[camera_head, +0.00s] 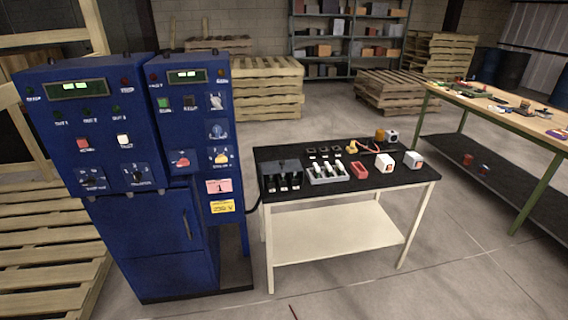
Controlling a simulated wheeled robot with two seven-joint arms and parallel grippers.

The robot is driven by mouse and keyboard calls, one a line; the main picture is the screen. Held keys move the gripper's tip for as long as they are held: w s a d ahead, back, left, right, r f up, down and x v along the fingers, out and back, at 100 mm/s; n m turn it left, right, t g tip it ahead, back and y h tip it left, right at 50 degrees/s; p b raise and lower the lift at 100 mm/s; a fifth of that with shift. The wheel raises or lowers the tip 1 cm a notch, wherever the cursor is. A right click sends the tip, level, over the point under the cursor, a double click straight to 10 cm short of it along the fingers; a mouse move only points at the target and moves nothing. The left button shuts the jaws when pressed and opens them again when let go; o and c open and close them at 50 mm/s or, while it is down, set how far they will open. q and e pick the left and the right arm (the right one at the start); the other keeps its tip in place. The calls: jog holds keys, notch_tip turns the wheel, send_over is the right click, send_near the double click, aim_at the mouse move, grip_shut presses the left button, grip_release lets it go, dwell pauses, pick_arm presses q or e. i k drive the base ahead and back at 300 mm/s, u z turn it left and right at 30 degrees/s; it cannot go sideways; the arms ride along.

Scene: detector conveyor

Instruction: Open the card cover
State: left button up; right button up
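A blue machine stands at the left, with a wide left cabinet (100,160) and a narrower right cabinet (226,200). The left cabinet has a green display (77,90), knobs and buttons, and below them a closed blue door (160,226) with an upright handle (187,224). The right cabinet has a small display (187,76), buttons, a pink label (218,186) marked 1 and a yellow label (222,206). I cannot tell which part is the card cover; no cover stands visibly open. Neither of my grippers is in view.
A black-topped table (300,209) stands right of the machine, holding a dark slotted box (281,178), a grey tray (327,182), a red container (358,171) and white blocks (384,162). A workbench (495,106) is at the right. Open floor (340,290) lies in front.

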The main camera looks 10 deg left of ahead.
aim_at(275, 168)
jog(key=z, duration=0.4)
jog(key=i, duration=1.3)
jog(key=z, duration=0.2)
